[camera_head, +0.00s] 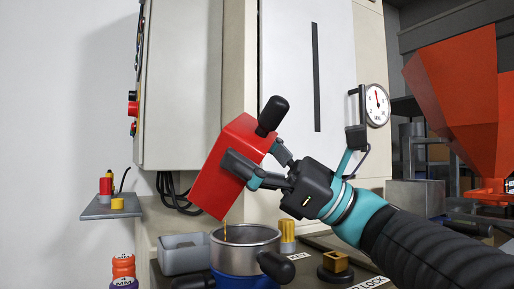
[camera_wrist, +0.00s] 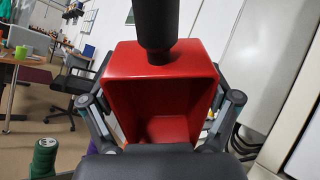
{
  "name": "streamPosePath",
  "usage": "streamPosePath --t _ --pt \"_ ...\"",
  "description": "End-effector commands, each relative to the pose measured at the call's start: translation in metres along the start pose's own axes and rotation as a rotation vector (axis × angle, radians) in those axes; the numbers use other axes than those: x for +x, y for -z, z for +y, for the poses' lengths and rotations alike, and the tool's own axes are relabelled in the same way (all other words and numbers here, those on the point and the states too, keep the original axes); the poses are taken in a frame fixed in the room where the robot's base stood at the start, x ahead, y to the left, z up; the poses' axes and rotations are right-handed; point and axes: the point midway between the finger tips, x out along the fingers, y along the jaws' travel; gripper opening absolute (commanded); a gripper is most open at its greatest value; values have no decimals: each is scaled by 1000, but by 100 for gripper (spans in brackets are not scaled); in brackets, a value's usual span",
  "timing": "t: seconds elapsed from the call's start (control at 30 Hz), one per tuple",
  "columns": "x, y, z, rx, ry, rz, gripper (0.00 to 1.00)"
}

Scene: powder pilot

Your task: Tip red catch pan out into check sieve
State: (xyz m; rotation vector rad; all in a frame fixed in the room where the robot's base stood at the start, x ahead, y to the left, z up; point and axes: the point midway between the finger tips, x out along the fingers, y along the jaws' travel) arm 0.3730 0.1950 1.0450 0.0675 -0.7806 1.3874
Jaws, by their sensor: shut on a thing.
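The red catch pan (camera_head: 222,165) is in my gripper (camera_head: 259,160), steeply tilted with its low end down to the left. Its black handle (camera_head: 272,116) sticks up at the top.
A grey open bin (camera_head: 183,262) stands left of the sieve. A brass-coloured cylinder (camera_head: 287,236) and a dark block with a yellow top (camera_head: 335,264) are to its right. Stacked red and orange rings (camera_head: 123,268) are at lower left. A cabinet (camera_head: 180,85) stands behind.

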Motion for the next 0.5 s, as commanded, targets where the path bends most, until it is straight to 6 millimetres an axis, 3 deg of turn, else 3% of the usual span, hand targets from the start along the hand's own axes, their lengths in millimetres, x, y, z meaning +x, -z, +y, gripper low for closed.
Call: streamPosePath --t 0.5 --pt "13 -18 -9 -1 0 0 21"
